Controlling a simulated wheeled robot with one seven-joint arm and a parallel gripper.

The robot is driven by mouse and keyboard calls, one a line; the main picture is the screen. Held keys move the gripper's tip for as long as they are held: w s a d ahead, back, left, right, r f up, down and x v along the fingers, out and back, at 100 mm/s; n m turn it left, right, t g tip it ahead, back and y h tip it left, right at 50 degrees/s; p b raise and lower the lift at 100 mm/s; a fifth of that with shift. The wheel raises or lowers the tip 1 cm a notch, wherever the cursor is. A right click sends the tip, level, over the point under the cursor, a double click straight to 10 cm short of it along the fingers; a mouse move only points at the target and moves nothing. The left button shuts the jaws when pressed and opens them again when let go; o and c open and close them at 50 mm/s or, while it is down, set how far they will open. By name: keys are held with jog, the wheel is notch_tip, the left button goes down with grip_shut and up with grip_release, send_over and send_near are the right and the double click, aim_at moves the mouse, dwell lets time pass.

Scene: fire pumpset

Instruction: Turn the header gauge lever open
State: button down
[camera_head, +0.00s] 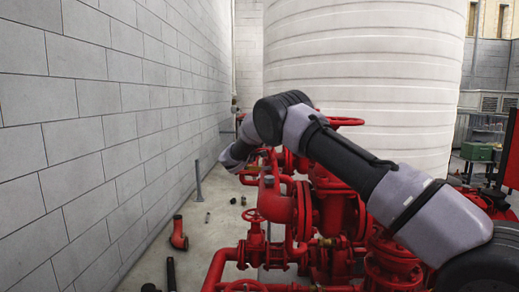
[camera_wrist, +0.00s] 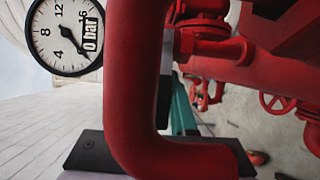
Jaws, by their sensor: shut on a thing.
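The pressure gauge (camera_wrist: 66,36), a round white dial with a black rim reading 0 bar, is at the upper left of the wrist view. A thick red pipe bend (camera_wrist: 135,85) crosses close in front of the camera and covers much of my gripper (camera_wrist: 185,134). The dark jaw parts show on both sides of the bend. My gripper is shut on the header gauge lever, but the bend hides the grip itself. A narrow teal strip shows just right of the bend; I cannot tell whether it is the lever. In the head view my arm hides the jaws and the lever.
Red pump pipework (camera_head: 300,215) with valves and handwheels stands under my arm. A grey block wall (camera_head: 95,120) runs along the left, and a large white tank (camera_head: 365,75) stands behind.

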jog(key=shift+f+n+t, duration=0.3)
jog(key=shift+f+n, duration=0.05)
jog(key=shift+n, duration=0.35)
jog(key=c, duration=0.7)
grip_release()
jog(key=shift+c, duration=0.2)
jog(key=shift+r, duration=0.1)
